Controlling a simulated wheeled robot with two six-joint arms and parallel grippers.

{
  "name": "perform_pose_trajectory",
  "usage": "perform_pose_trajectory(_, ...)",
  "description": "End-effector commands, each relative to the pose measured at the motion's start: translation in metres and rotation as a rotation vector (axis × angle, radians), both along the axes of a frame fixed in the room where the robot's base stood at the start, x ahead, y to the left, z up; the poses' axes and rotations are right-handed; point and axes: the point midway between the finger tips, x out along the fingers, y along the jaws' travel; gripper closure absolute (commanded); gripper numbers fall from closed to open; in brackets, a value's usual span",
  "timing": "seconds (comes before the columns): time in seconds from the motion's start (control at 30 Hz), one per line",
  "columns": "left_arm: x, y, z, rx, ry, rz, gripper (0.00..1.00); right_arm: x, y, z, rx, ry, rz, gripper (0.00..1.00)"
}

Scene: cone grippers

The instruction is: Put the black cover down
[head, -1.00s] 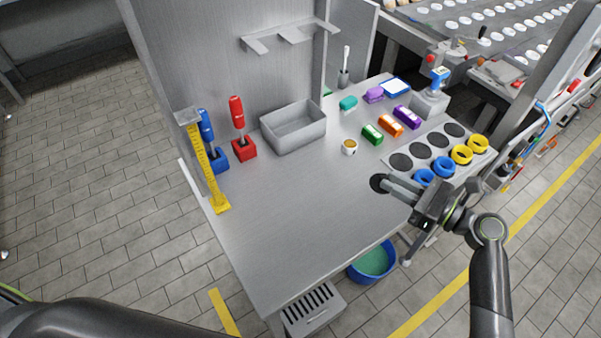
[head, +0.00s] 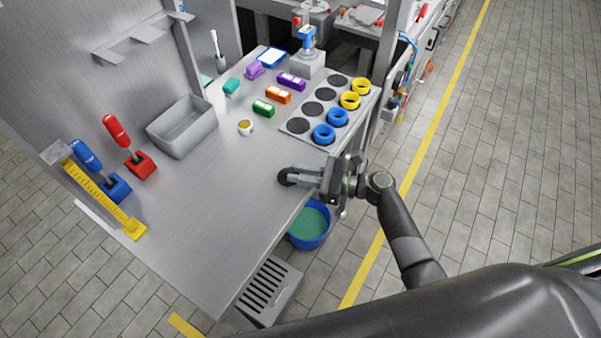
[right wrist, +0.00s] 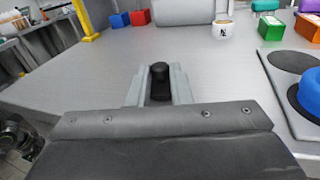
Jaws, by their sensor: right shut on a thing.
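My right gripper (head: 300,175) is shut on the black cover (head: 284,178), a small dark round piece at its fingertips. It is over the steel table near the right-hand edge. In the right wrist view the black cover (right wrist: 160,78) shows as a dark knob between the two grey fingers, with the table surface around it. I cannot tell whether the cover touches the table. My left gripper is not in view.
A grey board (head: 297,125) with black discs, blue rings (head: 324,134) and yellow rings (head: 350,101) lies beyond the gripper. A white cup (head: 245,128) and green block (head: 263,108) stand nearby. A blue tub (head: 322,228) is below the edge. The table's near part is clear.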

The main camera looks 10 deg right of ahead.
Motion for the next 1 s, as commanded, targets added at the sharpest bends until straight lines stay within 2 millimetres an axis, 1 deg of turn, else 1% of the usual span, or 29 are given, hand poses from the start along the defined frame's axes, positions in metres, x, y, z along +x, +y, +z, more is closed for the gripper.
perform_pose_trajectory(0.3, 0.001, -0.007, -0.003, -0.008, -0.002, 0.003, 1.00, 0.000, 0.000, -0.003, 0.001, 0.000, 0.001, 1.00)
perform_pose_trajectory(0.33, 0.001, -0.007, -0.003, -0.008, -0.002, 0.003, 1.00, 0.000, 0.000, -0.003, 0.000, 0.000, 0.001, 0.80)
perform_pose_trajectory(0.5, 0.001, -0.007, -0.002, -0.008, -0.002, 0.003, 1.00, 0.000, 0.000, -0.002, 0.000, 0.000, 0.001, 0.60)
perform_pose_trajectory(0.73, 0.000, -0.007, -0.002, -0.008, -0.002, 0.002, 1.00, 0.000, 0.000, -0.002, 0.000, 0.000, 0.001, 0.60)
perform_pose_trajectory(0.83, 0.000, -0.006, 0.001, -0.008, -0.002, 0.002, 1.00, 0.000, 0.000, 0.002, 0.001, 0.000, 0.001, 0.60)
perform_pose_trajectory(0.93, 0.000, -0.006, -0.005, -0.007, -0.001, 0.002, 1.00, -0.005, -0.011, -0.002, -0.002, 0.000, -0.001, 0.60)
perform_pose_trajectory(1.0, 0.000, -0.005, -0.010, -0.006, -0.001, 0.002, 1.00, -0.011, -0.022, -0.003, -0.004, 0.000, 0.000, 0.60)
